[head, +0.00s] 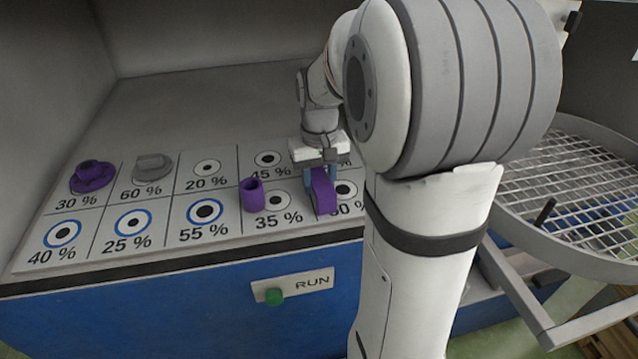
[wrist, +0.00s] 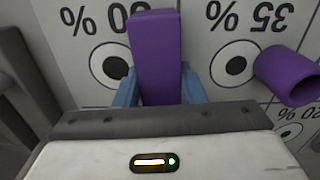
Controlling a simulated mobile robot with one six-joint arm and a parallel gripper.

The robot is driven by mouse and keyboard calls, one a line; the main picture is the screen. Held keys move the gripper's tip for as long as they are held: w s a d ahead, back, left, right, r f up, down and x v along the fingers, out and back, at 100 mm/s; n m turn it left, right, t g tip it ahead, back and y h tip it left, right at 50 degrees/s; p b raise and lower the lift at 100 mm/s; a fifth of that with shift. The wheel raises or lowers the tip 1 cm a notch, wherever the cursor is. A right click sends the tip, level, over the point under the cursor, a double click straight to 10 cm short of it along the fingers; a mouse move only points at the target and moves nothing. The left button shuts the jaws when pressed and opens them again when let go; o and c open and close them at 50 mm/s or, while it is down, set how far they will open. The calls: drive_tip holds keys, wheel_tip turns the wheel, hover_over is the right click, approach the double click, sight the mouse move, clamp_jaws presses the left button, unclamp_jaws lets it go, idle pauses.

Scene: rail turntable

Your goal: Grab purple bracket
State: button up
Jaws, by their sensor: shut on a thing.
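The purple bracket (head: 324,192) is a long block in the head view, standing at the right part of the marked board. In the wrist view the bracket (wrist: 157,60) rises between the two blue fingers. My gripper (head: 320,179) is shut on the bracket, with a finger on each side of it. In the wrist view my gripper (wrist: 158,92) hides the lower end of the bracket. I cannot tell whether the bracket touches the board.
A purple tube (head: 253,195) stands left of the bracket. A purple flanged part (head: 92,176) and a grey part (head: 153,167) sit at the board's far left. A green RUN button (head: 273,296) is on the blue front. A round mesh table (head: 570,190) stands at right.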

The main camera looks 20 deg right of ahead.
drive_tip(key=c, duration=0.4)
drive_tip(key=shift+c, duration=0.4)
drive_tip(key=shift+r, duration=0.1)
